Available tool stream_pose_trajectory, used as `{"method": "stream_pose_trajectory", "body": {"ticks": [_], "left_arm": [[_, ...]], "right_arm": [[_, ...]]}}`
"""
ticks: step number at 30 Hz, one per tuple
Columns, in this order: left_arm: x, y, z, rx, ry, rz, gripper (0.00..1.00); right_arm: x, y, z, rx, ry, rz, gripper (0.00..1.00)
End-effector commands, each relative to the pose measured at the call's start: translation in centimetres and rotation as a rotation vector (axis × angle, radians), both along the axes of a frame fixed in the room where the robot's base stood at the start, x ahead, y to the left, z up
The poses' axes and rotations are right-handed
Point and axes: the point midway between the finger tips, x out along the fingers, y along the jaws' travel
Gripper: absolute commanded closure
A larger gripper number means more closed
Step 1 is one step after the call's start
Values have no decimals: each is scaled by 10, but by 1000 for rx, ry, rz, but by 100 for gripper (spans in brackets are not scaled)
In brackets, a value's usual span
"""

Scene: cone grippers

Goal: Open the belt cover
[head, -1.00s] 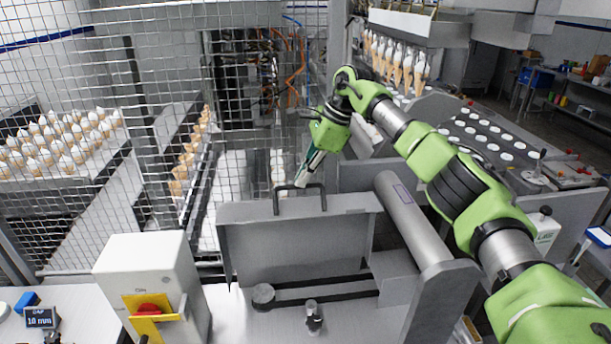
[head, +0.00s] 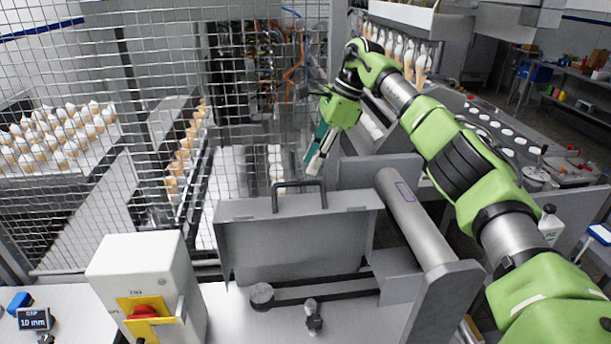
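The belt cover (head: 300,245) is a grey sheet-metal panel in the lower middle of the head view. It stands raised, with its black bar handle (head: 299,184) on the top edge. Below it the belt (head: 325,287) and a round pulley (head: 262,294) lie exposed. My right gripper (head: 314,165) hangs above and just behind the handle, apart from it, with its fingers pointing down and left. Its two fingers show a gap between them and nothing is held. My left gripper is not in view.
A grey roller (head: 413,222) stands right of the cover. A white switch box (head: 147,287) with a red knob is at the lower left. A wire mesh fence (head: 120,130) fills the left. A small gap display (head: 34,319) sits at the lower left corner.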

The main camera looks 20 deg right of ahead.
Motion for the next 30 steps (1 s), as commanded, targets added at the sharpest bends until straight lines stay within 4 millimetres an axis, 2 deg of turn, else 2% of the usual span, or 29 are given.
{"method": "stream_pose_trajectory", "body": {"ticks": [3, 9, 30], "left_arm": [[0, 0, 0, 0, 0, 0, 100], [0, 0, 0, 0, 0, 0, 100], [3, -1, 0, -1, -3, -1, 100]], "right_arm": [[-2, -7, 21, 0, -1, -1, 74], [-4, -14, 37, -1, 3, 1, 74], [-5, -15, 38, 0, 4, 1, 74]]}}
